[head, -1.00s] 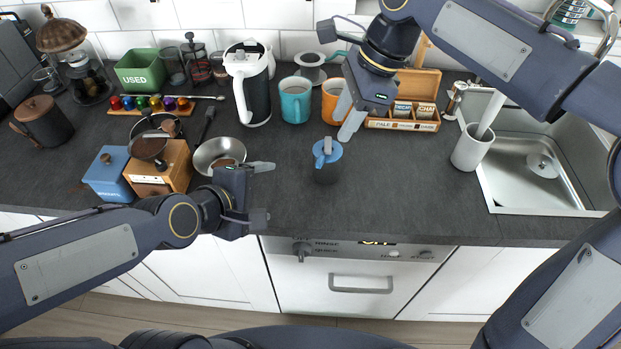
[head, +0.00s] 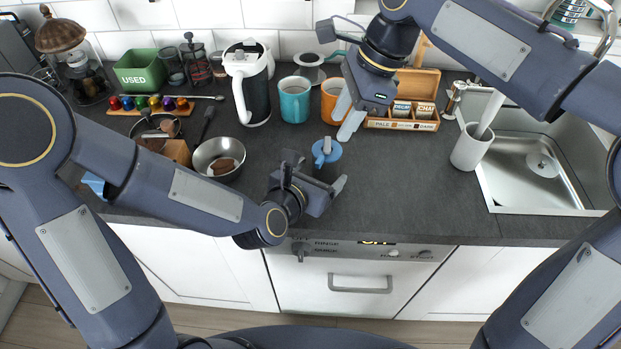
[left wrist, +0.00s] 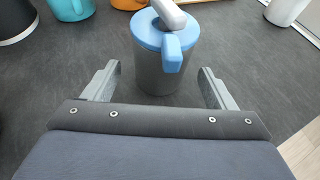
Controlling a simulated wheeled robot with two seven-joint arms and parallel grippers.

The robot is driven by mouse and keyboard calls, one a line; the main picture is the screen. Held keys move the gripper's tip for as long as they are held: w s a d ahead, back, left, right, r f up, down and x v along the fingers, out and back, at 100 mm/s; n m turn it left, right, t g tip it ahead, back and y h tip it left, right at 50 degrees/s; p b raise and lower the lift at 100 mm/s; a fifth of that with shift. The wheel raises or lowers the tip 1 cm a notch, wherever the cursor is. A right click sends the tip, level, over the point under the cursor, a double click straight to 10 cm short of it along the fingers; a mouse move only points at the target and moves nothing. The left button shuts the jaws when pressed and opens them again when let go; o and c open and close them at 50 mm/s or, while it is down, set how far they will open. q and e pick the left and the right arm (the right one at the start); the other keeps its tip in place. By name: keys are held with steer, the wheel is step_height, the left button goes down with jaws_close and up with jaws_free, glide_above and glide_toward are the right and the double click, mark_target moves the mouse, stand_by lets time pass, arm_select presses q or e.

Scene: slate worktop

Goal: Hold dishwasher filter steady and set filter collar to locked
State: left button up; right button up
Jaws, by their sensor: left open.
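The dishwasher filter (left wrist: 160,72) is a dark grey cylinder standing upright on the worktop. My left gripper (head: 317,172) is open on the near side of the filter. In the left wrist view the filter stands ahead, between the lines of the two fingers, with no finger clearly touching it. Lock marks are not readable.
A steel bowl (head: 219,160) stands left of the filter. Behind are a white kettle (head: 249,85), a teal mug (head: 294,100), an orange mug (head: 331,98) and a tea box (head: 402,122). A white cup (head: 470,150) stands by the sink (head: 540,165). Worktop right of the filter is clear.

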mark_target(319, 160)
arm_select(q)
steer(key=shift+x, duration=1.8)
steer(key=c, duration=1.1)
arm_select(e)
steer(key=shift+c, duration=0.2)
steer(key=n, duration=0.1)
steer(key=a+n, duration=0.1)
steer(key=n, duration=0.1)
steer(key=n+h, duration=0.1)
steer(key=shift+w+a+r, duration=0.1)
steer(key=shift+a+r, duration=0.15)
steer(key=shift+a, duration=0.05)
steer(key=shift+c, duration=0.2)
steer(key=f+n+h, duration=0.1)
steer(key=f+n, duration=0.1)
steer(key=f, duration=0.1)
steer(key=a+f+n+h, duration=0.1)
steer(key=f+n, duration=0.2)
steer(key=a+f+n+h, duration=0.1)
steer(key=f+n, duration=0.1)
steer(key=f, duration=0.1)
steer(key=shift+s+a+f+n+t, duration=0.2)
steer(key=shift+s+n+t, duration=0.1)
steer(key=shift+s+n, duration=0.1)
steer(key=shift+c, duration=0.3)
